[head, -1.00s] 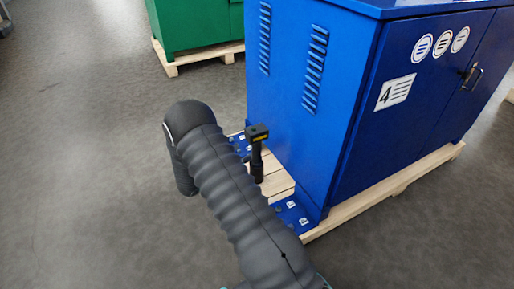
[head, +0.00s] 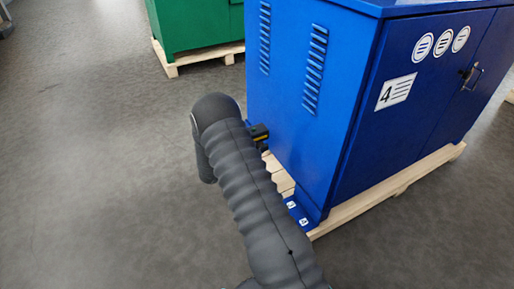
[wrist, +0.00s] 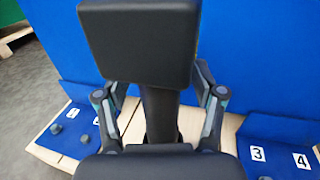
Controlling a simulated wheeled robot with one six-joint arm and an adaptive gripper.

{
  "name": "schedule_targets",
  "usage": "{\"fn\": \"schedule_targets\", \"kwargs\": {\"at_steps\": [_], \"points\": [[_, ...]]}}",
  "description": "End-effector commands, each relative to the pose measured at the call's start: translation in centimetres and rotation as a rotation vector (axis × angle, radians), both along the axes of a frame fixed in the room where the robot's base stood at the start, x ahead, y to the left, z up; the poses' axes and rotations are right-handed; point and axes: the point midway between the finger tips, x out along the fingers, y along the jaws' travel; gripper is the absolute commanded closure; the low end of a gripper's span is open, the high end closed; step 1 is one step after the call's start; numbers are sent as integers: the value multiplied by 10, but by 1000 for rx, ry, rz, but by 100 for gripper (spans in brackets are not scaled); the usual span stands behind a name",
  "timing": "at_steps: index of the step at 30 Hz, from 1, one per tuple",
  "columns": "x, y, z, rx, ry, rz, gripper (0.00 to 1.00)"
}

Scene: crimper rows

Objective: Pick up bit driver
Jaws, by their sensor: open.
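The bit driver is a black upright tool with a blocky top and a narrower shaft. In the head view only its block with a yellow stripe (head: 260,134) shows, beside the blue cabinet; my arm hides the rest. In the wrist view its block (wrist: 140,45) fills the top centre and its shaft (wrist: 160,105) runs down between my fingers. My gripper (wrist: 160,125) is open, with one finger on each side of the shaft and a gap visible on both sides. The shaft's lower end is hidden.
The blue cabinet (head: 300,125) stands on a wooden pallet (head: 390,190) close behind the driver. Blue brackets with labels flank it, one at left (wrist: 75,125) and one at right with 3 and 4 (wrist: 280,140). A green cabinet (head: 195,25) stands farther back. The floor at left is clear.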

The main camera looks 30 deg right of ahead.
Motion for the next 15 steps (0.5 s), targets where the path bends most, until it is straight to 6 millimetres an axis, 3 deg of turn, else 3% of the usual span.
{"fn": "schedule_targets", "kwargs": {"at_steps": [1,2,9,15], "points": [[0,0,0,0,0,0,32],[0,0,0,0,0,0,39],[0,0,0,0,0,-1,99],[0,0,2,-2,-4,-1,100]]}}
